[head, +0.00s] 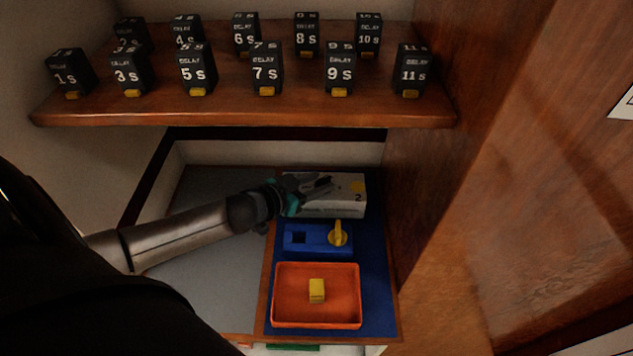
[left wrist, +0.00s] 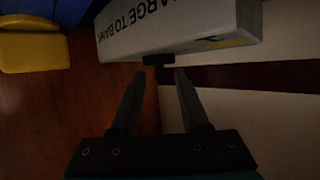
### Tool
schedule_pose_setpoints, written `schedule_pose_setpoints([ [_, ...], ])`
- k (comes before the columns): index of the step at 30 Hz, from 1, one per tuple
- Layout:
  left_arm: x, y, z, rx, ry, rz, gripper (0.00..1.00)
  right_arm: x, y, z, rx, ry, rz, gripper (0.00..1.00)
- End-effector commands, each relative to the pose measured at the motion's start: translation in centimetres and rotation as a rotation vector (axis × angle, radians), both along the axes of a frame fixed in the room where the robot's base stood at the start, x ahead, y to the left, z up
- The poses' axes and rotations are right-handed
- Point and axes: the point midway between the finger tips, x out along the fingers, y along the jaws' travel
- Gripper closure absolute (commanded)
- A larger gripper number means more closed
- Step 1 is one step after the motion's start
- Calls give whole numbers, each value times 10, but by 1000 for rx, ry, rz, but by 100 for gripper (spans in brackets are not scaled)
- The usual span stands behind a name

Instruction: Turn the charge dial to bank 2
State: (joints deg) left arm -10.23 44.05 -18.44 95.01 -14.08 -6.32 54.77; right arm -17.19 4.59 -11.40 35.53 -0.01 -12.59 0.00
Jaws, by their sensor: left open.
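A white box (head: 345,204) stands at the back of the blue mat, with a "2" and a yellow spot on its top. In the left wrist view its side (left wrist: 180,30) reads "ARGE TO BAN", partly cut off. My left gripper (head: 322,186) is over the box's left part, open. In the left wrist view, a small dark piece (left wrist: 158,60) shows at the box's edge, between the open fingertips (left wrist: 157,78); I cannot tell whether they touch it. A yellow dial (head: 338,235) sits on a blue unit (head: 305,249) in front of the box. My right gripper is not in view.
An orange tray (head: 285,324) holding a yellow block (head: 317,290) lies in front. A wooden shelf (head: 240,114) above carries several black delay blocks (head: 267,72). A wooden wall (head: 425,190) closes the right side. The grey surface (head: 205,270) left of the mat is clear.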

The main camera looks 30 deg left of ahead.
Motion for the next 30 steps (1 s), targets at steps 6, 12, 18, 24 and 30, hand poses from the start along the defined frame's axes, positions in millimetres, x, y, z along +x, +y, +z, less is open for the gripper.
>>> schedule_pose_setpoints([
  [6, 0, 0, 0, 0, 0, 0, 67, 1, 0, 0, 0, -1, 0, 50],
  [12, 0, 0, 0, -1, 0, 0, 90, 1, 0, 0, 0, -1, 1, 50],
  [18, 0, 0, 0, 0, 0, 0, 100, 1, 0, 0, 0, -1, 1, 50],
  [24, 0, 0, 0, -1, 0, -1, 100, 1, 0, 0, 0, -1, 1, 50],
  [30, 0, 0, 0, 0, 1, -5, 100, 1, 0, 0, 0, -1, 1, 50],
])
